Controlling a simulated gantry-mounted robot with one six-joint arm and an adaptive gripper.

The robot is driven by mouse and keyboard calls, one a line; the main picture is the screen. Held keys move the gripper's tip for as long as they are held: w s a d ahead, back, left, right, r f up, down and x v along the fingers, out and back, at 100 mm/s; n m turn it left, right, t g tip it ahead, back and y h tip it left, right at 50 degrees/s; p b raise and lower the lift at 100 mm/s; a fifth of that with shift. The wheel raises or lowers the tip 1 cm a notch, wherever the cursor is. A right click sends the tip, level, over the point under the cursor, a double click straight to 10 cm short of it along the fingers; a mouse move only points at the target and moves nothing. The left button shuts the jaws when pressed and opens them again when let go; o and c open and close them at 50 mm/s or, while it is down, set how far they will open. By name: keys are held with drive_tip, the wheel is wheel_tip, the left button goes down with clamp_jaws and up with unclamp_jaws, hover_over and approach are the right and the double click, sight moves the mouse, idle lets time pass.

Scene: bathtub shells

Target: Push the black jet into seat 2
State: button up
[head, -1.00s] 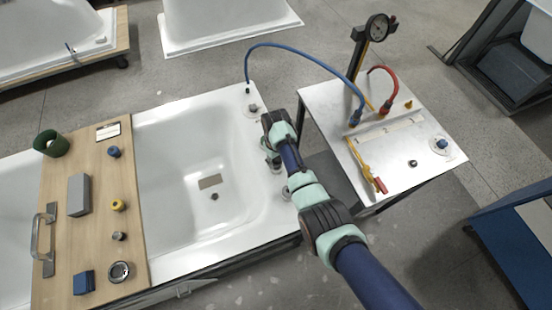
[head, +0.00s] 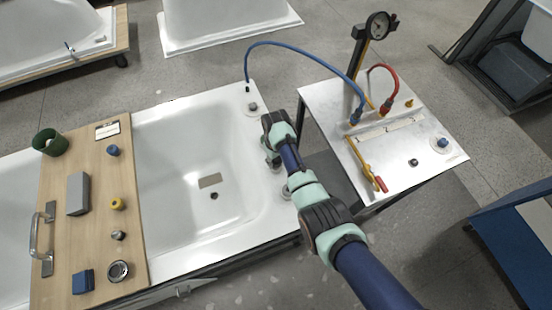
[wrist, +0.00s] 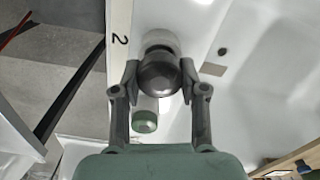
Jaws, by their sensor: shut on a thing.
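The black jet (wrist: 160,74) is a dark round-headed piece in the wrist view, held between the two fingers of my gripper (wrist: 159,70). It sits in front of a pale round fitting (wrist: 160,37) on the tub rim, beside a white strip marked "2" (wrist: 119,40). The jet hides most of this fitting, so I cannot tell how deep it sits. In the head view my gripper (head: 272,160) is low over the right rim of the white bathtub (head: 185,130), and the jet is hidden by my arm.
Rim fittings (head: 253,106) and (head: 286,191) lie on either side of my gripper. A green-topped round piece (wrist: 145,121) shows below the jet. A wooden board (head: 88,225) with several parts spans the tub's left. A metal table (head: 400,165) with hoses and a gauge (head: 377,25) stands right.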

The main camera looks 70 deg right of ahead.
drive_tip(key=shift+f+b, duration=0.45)
drive_tip(key=shift+f, duration=0.2)
drive_tip(key=o, duration=1.2)
wheel_tip(320, 180, up, 12)
drive_tip(key=shift+r, duration=0.1)
